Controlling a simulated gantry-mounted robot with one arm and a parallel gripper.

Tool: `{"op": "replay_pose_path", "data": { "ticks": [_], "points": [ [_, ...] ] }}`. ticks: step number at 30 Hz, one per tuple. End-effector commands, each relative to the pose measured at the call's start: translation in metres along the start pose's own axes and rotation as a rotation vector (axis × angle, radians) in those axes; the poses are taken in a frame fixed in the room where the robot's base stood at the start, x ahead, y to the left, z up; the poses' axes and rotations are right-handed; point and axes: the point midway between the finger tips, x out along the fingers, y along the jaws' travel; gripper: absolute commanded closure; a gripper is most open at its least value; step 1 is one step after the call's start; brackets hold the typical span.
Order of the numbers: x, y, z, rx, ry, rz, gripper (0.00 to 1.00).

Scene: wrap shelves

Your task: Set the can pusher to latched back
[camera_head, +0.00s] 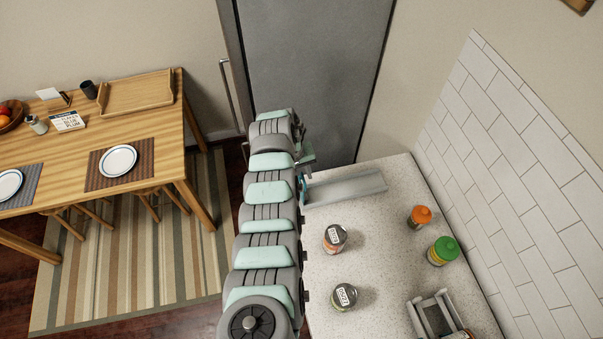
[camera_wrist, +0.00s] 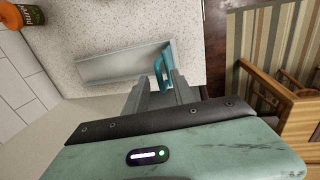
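The can pusher appears as a grey metal channel (camera_head: 346,188) lying on the counter's far end, with a teal handle at its left end. In the wrist view the channel (camera_wrist: 112,66) runs left to right, and the teal handle (camera_wrist: 157,71) stands at its right end. My gripper (camera_wrist: 162,88) is at this handle, with its two fingers apart and the handle between or just beyond their tips. I cannot tell whether either finger touches it. In the head view my arm hides most of the gripper. No can is visible in the channel.
Two dark-lidded jars (camera_head: 334,238) (camera_head: 344,297), an orange-capped jar (camera_head: 420,216) and a green-lidded jar (camera_head: 442,251) stand on the speckled counter (camera_head: 385,250). A grey rack (camera_head: 437,318) is at the near end. A tiled wall borders the right; a wooden dining table (camera_head: 150,120) stands left.

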Motion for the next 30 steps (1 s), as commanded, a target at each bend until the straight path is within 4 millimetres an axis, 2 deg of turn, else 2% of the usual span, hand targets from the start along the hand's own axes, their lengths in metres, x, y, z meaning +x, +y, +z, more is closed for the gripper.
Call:
{"op": "replay_pose_path", "data": {
  "ticks": [6, 17, 30],
  "points": [
    [-0.0001, 0.0002, -0.0003, 0.0, 0.001, 0.0, 0.71],
    [-0.0004, 0.0002, -0.0005, 0.0, 0.001, 0.0, 1.0],
    [-0.0005, 0.0002, -0.0006, 0.0, 0.002, 0.0, 1.0]
  ]
}}
